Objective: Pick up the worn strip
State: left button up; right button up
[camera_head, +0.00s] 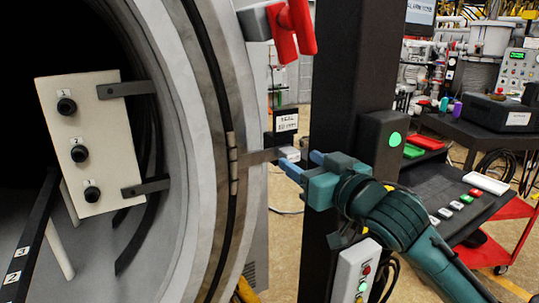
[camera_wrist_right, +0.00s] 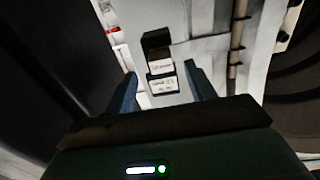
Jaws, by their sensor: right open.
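My right gripper (camera_head: 299,160) is open, with its two blue fingers pointing left toward the furnace door flange. A small pale piece (camera_head: 288,153) shows just beyond the fingertips; I cannot tell for sure that it is the worn strip. Above it is a dark holder with a white label (camera_head: 286,122). In the right wrist view the open fingers (camera_wrist_right: 163,92) stand either side of a dark block with two white labelled faces (camera_wrist_right: 163,84). Nothing is visibly gripped, and contact cannot be told. My left gripper is not in view.
The round furnace flange (camera_head: 205,150) and a numbered knob panel (camera_head: 90,143) fill the left. A dark column (camera_head: 340,70) stands close behind my right gripper. A red lever (camera_head: 292,28) hangs above. A dark bench (camera_head: 445,190) with small coloured blocks is at right.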

aim_at(294, 158)
jog(key=x, duration=0.3)
jog(key=shift+w+a+f+p, duration=0.1)
jog(key=shift+w+a+p, duration=0.1)
jog(key=shift+a+p, duration=0.1)
jog(key=shift+d, duration=0.1)
grip_shut()
